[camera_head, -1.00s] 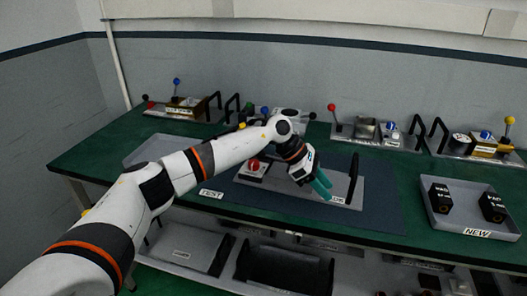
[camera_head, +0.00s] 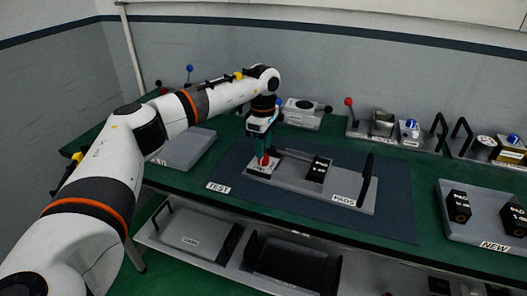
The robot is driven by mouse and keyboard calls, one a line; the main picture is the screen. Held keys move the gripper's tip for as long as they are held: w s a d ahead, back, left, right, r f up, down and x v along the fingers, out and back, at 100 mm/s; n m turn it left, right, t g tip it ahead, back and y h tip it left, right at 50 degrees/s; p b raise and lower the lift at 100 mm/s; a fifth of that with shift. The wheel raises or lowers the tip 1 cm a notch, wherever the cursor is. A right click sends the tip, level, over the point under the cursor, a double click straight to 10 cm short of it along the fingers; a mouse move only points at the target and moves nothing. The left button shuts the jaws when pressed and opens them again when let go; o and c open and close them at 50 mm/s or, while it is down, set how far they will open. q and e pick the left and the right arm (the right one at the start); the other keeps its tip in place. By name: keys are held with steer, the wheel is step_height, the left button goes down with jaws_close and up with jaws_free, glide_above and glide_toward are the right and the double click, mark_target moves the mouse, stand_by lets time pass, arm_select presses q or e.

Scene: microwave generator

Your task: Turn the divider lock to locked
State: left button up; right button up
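A red knob (camera_head: 264,160) sits on a pale plate at the left end of the grey test fixture (camera_head: 335,194); I cannot tell for sure that it is the divider lock, nor read its position. My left gripper (camera_head: 263,152) points straight down with its teal fingertips at the red knob and partly covers it. Whether the fingers are closed on the knob cannot be told. A black block (camera_head: 318,168) with white lettering stands on the fixture, right of the knob. My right gripper is out of view.
A black upright handle (camera_head: 367,175) rises at the fixture's right end. Behind stand units with a red-ball lever (camera_head: 349,102) and blue knobs (camera_head: 409,125). An empty grey tray (camera_head: 184,150) is at left; a tray with black blocks (camera_head: 481,226) is at right.

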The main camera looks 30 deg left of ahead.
mark_target(263, 160)
arm_select(q)
steer(key=shift+f, duration=1.6)
steer(key=c, duration=0.7)
